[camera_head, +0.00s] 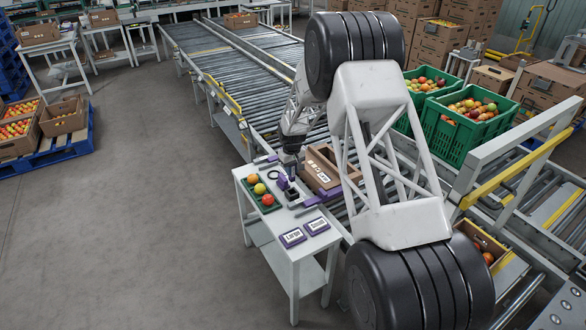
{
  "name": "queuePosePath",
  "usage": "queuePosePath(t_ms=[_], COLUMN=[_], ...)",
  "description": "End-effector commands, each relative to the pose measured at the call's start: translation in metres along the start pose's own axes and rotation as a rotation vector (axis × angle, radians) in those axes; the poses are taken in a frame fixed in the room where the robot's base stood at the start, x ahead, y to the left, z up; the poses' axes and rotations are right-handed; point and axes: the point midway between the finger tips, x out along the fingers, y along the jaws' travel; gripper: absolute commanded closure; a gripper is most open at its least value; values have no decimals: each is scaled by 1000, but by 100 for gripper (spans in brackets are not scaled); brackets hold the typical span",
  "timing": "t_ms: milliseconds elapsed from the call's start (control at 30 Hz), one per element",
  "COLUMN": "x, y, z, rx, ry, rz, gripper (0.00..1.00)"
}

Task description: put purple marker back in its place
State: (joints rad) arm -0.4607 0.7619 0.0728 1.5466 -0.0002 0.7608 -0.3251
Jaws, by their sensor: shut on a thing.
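My gripper (291,174) is over the small white table (247,200), at the end of my arm coming down from the upper right. It is shut on a small, dark and purplish thing, apparently the purple marker (291,184); my fingers hide much of it. A dark block (292,195) is just below the fingers, and I cannot tell whether the marker touches it. A purple piece (312,202) lies to the right of the block, near the table's right edge. A dark ring (278,181) is left of my gripper.
A green tray (250,186) with several tomatoes is on the table's left. Two purple-edged label signs (292,238) (316,226) lie at the front. A brown handled carton (320,168) stands close behind on the right. A roller conveyor (235,75) runs behind the table.

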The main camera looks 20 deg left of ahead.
Motion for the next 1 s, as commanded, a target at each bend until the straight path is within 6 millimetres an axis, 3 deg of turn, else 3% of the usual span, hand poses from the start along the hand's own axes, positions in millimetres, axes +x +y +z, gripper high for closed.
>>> queuePosePath(t_ms=[367,1000], x=[6,45], y=[0,0], z=[0,0], rx=[0,0], ry=[0,0], rz=[0,0], gripper=[98,98])
